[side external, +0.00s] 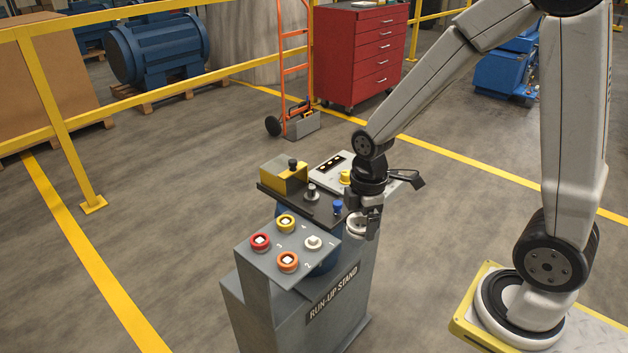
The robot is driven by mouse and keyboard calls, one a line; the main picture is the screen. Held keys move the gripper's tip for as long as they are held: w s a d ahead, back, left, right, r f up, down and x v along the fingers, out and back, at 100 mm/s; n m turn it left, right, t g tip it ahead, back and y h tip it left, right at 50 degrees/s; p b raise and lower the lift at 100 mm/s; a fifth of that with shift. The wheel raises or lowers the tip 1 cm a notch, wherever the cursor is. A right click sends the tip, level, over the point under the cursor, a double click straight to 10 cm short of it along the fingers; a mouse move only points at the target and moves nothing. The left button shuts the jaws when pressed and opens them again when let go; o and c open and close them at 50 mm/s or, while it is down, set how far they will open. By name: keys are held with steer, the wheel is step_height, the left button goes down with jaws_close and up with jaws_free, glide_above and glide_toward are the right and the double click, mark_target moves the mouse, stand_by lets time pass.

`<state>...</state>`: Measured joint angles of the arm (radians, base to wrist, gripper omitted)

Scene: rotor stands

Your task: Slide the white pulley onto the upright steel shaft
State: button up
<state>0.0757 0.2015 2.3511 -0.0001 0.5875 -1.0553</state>
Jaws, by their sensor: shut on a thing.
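The white pulley (355,226) is a small ring-shaped piece, held at the right edge of the run-up stand. My gripper (364,230) points down and is shut on it; the fingers hide part of it. A short upright grey post with a dark top (311,191) stands on the black plate, left of and a little behind the gripper. It looks like the steel shaft, but it is too small to be sure. The pulley is apart from this post, to its right and nearer the camera.
The grey run-up stand (335,325) has a sloped panel (270,263) with red, yellow, orange and white round pieces. A small blue piece (337,207) stands close to the gripper's left. A yellow block (283,176) sits at the black plate's (323,205) far left.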

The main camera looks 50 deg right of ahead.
steer(key=shift+m, duration=0.3)
steer(key=shift+w+d+f, duration=0.25)
steer(key=shift+w+d, duration=1.95)
steer(key=shift+w, duration=1.95)
steer(key=shift+w+d+f, duration=0.3)
steer(key=shift+w+d, duration=1.85)
steer(key=shift+w, duration=1.95)
steer(key=shift+w+d+f, duration=0.25)
steer(key=shift+w+d, duration=1.95)
steer(key=shift+w, duration=1.95)
steer(key=shift+f, duration=0.1)
steer(key=shift+f, duration=2.4)
steer(key=shift+f, duration=1.95)
